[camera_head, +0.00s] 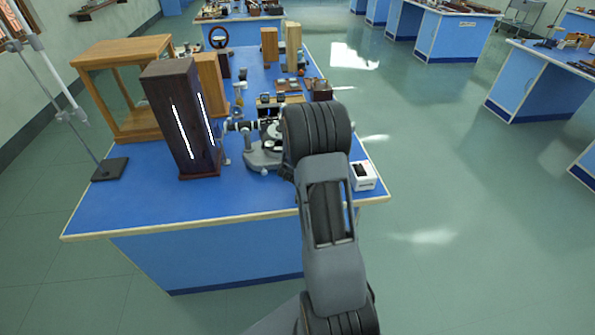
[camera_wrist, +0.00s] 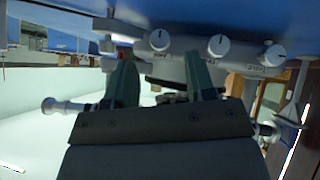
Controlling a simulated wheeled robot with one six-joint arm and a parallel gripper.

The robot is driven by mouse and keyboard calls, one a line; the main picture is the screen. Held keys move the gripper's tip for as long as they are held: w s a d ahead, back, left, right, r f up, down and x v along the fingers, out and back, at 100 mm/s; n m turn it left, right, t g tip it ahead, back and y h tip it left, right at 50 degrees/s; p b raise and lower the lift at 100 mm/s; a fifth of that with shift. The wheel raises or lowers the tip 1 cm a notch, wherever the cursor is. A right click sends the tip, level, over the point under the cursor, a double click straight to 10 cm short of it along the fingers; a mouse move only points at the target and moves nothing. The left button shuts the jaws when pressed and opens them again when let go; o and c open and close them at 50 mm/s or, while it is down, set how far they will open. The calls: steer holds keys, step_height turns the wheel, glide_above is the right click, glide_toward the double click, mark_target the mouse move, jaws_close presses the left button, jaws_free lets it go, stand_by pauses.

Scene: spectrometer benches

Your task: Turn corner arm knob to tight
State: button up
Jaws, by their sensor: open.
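The spectrometer (camera_head: 262,157) stands on the blue bench, partly hidden behind my arm in the head view. In the wrist view its base shows a row of grey round knobs with white pointer marks: a left knob (camera_wrist: 160,40), a middle knob (camera_wrist: 218,45) and a right knob (camera_wrist: 274,52). Small labels sit by them, too blurred to read, so I cannot tell which is the corner arm knob. My gripper (camera_wrist: 160,58) is open, its two green fingers apart. The left knob shows between and beyond the fingertips; contact is not visible. My gripper is hidden in the head view.
A dark lamp box (camera_head: 180,120) with bright slits stands left of the spectrometer, before a wooden case (camera_head: 125,85). A small white box (camera_head: 363,176) sits near the bench's right edge. Small items crowd the bench behind. The blue bench top (camera_head: 130,200) is bare at front left.

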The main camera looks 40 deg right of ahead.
steer(key=shift+x, duration=2.2)
steer(key=c, duration=0.9)
